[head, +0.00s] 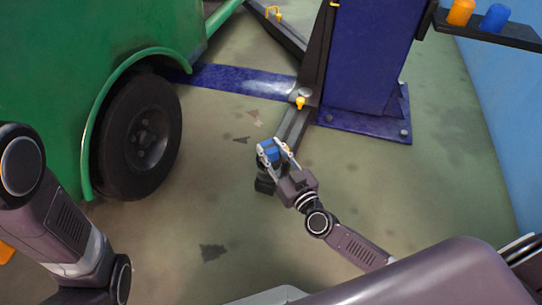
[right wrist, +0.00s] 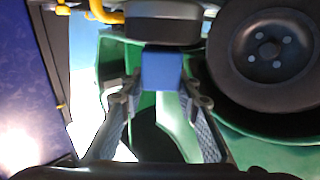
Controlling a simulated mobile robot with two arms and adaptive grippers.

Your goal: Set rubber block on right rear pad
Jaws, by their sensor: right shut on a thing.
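My right gripper (head: 274,160) is shut on a blue block (head: 269,150), which I take to be the rubber block. In the right wrist view the block (right wrist: 162,70) sits between the two fingertips. A dark pad (right wrist: 160,28) shows just beyond the block in that view; I cannot tell whether they touch. In the head view the gripper and block are over the outer end of the dark lift arm (head: 291,128), and a black part (head: 265,184) shows below them. The gripper hides much of the arm's end. My left gripper is out of view.
A green vehicle (head: 60,60) with a black wheel (head: 140,138) stands at the left. A blue lift column (head: 365,60) rises behind the arm. A shelf (head: 490,32) at upper right holds an orange and a blue cylinder. The floor in front is clear.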

